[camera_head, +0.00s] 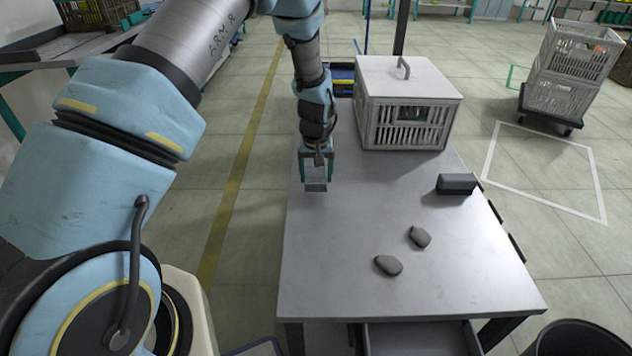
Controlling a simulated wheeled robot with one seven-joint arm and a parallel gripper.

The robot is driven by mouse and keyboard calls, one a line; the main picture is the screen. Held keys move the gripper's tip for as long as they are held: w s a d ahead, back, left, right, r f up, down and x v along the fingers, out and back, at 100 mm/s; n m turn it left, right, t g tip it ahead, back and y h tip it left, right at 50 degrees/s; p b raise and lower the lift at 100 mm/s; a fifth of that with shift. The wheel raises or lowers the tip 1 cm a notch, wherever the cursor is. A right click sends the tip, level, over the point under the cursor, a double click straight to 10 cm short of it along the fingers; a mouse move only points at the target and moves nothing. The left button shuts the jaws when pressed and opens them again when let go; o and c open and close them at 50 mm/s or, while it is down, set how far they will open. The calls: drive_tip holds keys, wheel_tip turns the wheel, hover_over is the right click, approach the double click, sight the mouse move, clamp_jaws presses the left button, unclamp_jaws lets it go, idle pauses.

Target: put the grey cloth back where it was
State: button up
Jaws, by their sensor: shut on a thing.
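My gripper (316,186) hangs pointing down over the far left part of the grey table (330,265), left of the white crate. Its teal fingers are shut on a small light-grey piece (315,176), which looks like the grey cloth. Its folds are too small to make out. I cannot tell whether its lower edge touches the tabletop. No other cloth shows on the table.
A white slatted crate (383,134) with a handled lid stands at the table's back. A dark grey block (456,184) lies near the right edge. Two grey stone-like lumps (388,265) (420,237) lie nearer the front. The front left tabletop is clear. An open drawer (420,340) juts out below.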

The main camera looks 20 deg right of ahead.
sight(316, 181)
drive_tip(key=shift+f, duration=1.35)
drive_tip(key=shift+f, duration=0.1)
drive_tip(key=o, duration=1.3)
drive_tip(key=r, duration=0.4)
drive_tip(key=s+r, duration=0.1)
drive_tip(key=r, duration=0.7)
drive_tip(key=shift+s+a+r, duration=0.1)
drive_tip(key=shift+s+a, duration=0.2)
drive_tip(key=shift+a, duration=0.1)
